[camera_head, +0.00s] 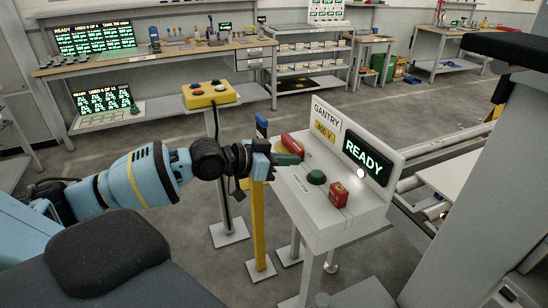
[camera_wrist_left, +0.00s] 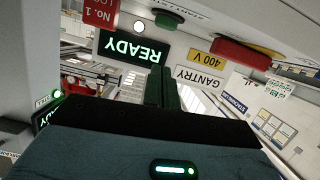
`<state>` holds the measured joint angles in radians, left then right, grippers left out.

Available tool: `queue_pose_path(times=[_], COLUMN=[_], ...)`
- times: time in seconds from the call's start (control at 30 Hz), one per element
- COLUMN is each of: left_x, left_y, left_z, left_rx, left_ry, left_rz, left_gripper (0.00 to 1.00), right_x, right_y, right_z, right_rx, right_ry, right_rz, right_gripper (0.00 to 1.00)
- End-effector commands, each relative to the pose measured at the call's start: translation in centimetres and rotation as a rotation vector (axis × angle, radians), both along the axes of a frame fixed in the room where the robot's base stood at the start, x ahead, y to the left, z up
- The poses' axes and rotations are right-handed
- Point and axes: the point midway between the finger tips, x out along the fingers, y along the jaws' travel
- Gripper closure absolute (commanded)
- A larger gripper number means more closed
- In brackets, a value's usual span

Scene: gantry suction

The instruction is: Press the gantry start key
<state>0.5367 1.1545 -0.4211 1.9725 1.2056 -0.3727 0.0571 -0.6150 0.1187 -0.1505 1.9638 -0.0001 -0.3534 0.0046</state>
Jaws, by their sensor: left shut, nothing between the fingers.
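The gantry console (camera_head: 322,225) stands right of the centre in the head view, with a READY screen (camera_head: 367,157) and a GANTRY sign with a yellow 400 V plate. A green round key (camera_head: 316,177) sits on its sloped top; it also shows upside down in the left wrist view (camera_wrist_left: 168,18). A red block (camera_head: 338,195) sits to its right and a red handle (camera_head: 292,143) to its left. My left gripper (camera_head: 288,158) is shut and empty, beside the console's left end near the red handle, apart from the green key. Its fingers (camera_wrist_left: 161,88) show in the wrist view.
A yellow post (camera_head: 258,225) stands just below my left gripper. A yellow button box (camera_head: 210,94) on a stand is behind it. Gantry rails (camera_head: 440,150) lie right of the console. Benches line the back, with open floor between.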

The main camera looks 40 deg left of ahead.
Motion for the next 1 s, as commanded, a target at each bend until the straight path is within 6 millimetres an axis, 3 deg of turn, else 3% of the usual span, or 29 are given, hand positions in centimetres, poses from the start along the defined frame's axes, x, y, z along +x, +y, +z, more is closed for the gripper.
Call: queue_pose_path(times=[0.1, 0.4, 1.0], left_x=[-1.4, -3.0, -3.2], left_y=[0.7, 1.8, 1.9], left_z=[0.4, 1.2, 1.4], left_rx=[0.004, 0.001, -0.002], left_ry=[0.002, -0.003, -0.005], left_rz=[-0.002, 0.000, -0.001], left_gripper=[1.00, 1.00, 1.00], right_x=[-0.2, 0.2, 0.3], right_y=[-0.1, -0.1, -0.1], right_z=[-0.2, 0.3, 0.4], right_rx=[-0.003, -0.002, -0.002], right_ry=[0.005, -0.007, -0.010], right_rz=[0.002, 0.002, 0.002], right_gripper=[0.55, 0.55, 0.55])
